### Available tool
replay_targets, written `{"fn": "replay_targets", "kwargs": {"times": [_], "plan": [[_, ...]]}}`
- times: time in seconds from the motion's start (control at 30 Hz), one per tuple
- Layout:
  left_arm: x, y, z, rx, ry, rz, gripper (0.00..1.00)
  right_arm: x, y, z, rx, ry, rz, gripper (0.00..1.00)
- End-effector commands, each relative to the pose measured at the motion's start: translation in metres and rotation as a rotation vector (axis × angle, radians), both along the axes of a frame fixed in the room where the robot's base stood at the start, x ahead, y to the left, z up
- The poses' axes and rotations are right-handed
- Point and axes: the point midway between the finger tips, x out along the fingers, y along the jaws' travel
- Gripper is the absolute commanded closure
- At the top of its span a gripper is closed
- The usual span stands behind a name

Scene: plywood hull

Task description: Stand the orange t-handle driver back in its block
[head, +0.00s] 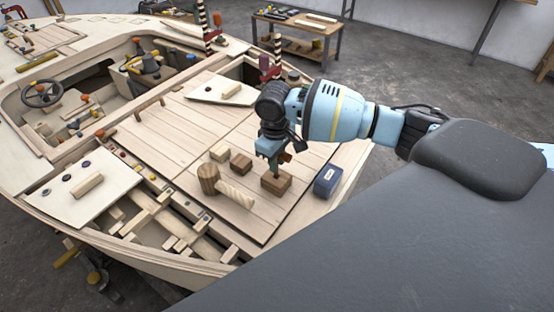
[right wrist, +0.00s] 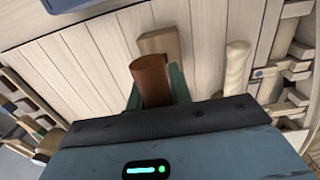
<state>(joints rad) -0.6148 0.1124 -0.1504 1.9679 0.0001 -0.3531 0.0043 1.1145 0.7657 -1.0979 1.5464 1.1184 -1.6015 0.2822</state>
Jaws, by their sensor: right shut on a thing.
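The t-handle driver shows as a red-brown orange handle (right wrist: 152,80) between the fingers in the right wrist view. My right gripper (head: 273,160) is shut on it, directly above a small brown wooden block (head: 276,183) on the deck. The block also shows just beyond the handle in the wrist view (right wrist: 160,41). In the head view the driver is mostly hidden by the gripper, with a dark shaft below the fingers meeting the block's top. I cannot tell how deep the shaft sits in the block. My left gripper is not in view.
A wooden mallet (head: 208,179) lies left of the block, with two small wooden blocks (head: 240,163) behind it. A dark blue box (head: 328,180) stands close on the right. The deck planks (head: 175,140) are clear further left. Openings in the hull lie at the front.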

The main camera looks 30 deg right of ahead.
Motion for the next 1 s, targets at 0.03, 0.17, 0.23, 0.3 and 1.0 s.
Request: {"fn": "replay_targets", "kwargs": {"times": [0.03,0.17,0.23,0.3,1.0], "plan": [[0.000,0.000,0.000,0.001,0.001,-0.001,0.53,0.000,0.000,0.000,0.000,0.000,0.000,1.00],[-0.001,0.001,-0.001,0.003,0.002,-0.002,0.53,0.000,0.000,-0.002,0.000,0.000,0.000,1.00],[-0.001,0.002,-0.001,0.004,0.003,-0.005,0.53,0.000,0.000,-0.003,0.000,0.000,0.000,1.00],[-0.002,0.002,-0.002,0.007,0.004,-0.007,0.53,0.000,0.000,-0.004,0.000,0.000,0.000,1.00],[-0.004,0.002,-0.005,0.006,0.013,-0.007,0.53,0.000,0.000,-0.016,0.000,0.000,0.000,1.00]]}}
